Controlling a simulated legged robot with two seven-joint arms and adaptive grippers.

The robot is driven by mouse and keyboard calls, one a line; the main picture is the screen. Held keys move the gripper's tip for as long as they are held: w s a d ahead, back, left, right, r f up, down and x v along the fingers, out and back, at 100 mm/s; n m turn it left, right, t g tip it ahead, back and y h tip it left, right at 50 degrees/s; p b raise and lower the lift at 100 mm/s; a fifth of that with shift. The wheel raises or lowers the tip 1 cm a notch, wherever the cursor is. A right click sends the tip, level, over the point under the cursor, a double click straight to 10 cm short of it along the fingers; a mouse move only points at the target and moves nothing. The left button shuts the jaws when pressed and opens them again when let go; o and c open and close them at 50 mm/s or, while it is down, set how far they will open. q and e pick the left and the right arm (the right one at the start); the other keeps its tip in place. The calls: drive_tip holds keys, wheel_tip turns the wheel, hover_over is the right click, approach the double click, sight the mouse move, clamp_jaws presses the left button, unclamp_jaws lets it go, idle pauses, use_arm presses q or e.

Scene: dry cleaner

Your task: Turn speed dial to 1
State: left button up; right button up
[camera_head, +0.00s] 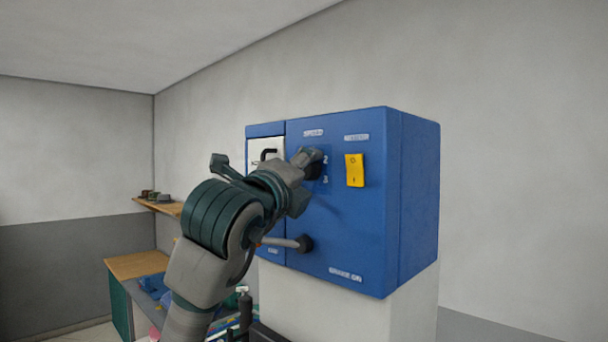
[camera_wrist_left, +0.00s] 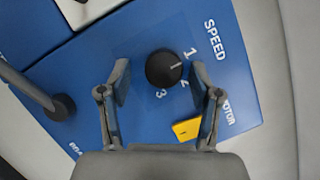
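The black round speed dial (camera_wrist_left: 165,69) sits on the blue control box under the word SPEED, with the numbers 1, 2 and 3 around it. Its white mark points between 1 and 2, in the left wrist view. My left gripper (camera_wrist_left: 160,75) is open, with one finger on each side of the dial; I see blue panel between each finger and the dial. I cannot tell how far the fingertips are from the panel. In the head view my left gripper (camera_head: 305,160) is at the dial and largely covers it. My right gripper is not in view.
A yellow motor switch (camera_head: 354,170) is right of the dial. A lever with a black round base (camera_head: 305,243) sticks out below it, and a white panel (camera_head: 264,148) with a black handle is at upper left. A bench (camera_head: 137,264) with items stands behind at left.

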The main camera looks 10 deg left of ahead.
use_arm(q)
drive_tip(key=v, duration=1.1)
drive_tip(key=shift+s+f, duration=0.25)
drive_tip(key=shift+s, duration=0.1)
